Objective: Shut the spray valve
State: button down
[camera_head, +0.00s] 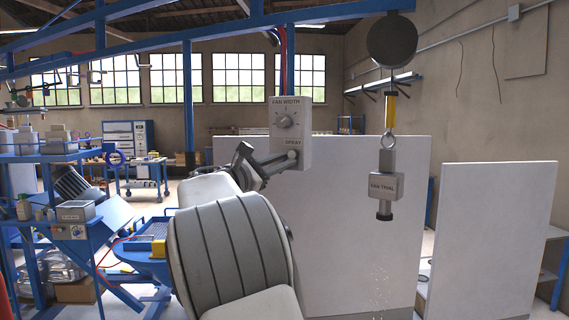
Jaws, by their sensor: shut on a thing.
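The spray valve (293,154) is a small pale knob or lever end under the word SPRAY, low on a light grey control box (298,124). My gripper (286,160) reaches it from the left and is shut on it; its fingers hide most of the valve. The same box carries a round FAN WIDTH dial (286,119) above. To the right, a nozzle unit labelled FAN TRIAL (384,186) hangs from a yellow-and-black rod. Faint pale specks (380,277) show in the air below its dark tip.
Large pale panels (340,215) stand behind the box and nozzle. A round dark disc (392,40) hangs above the nozzle from a blue beam (250,25). Blue workbenches with trays and bins (75,211) fill the left side. My arm covers the lower middle.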

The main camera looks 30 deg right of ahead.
jog(key=m+y, duration=0.1)
jog(key=m, duration=0.1)
jog(key=r+m+g+y+p, duration=0.1)
jog(key=m, duration=0.2)
jog(key=shift+w+a+m, duration=0.15)
jog(key=shift+w+m, duration=0.05)
jog(key=shift+m, duration=0.1)
jog(key=shift+r+m+y, duration=0.2)
jog(key=shift+m+y, duration=0.3)
jog(key=shift+m, duration=0.4)
jog(key=shift+r+m+y, duration=0.2)
jog(key=shift+m+y, duration=0.3)
jog(key=shift+m, duration=0.4)
jog(key=c, duration=0.9)
grip_release()
jog(key=v, duration=1.7)
jog(key=shift+s+a+r+b, duration=0.15)
jog(key=shift+s+b, duration=0.15)
jog(key=shift+b, duration=0.1)
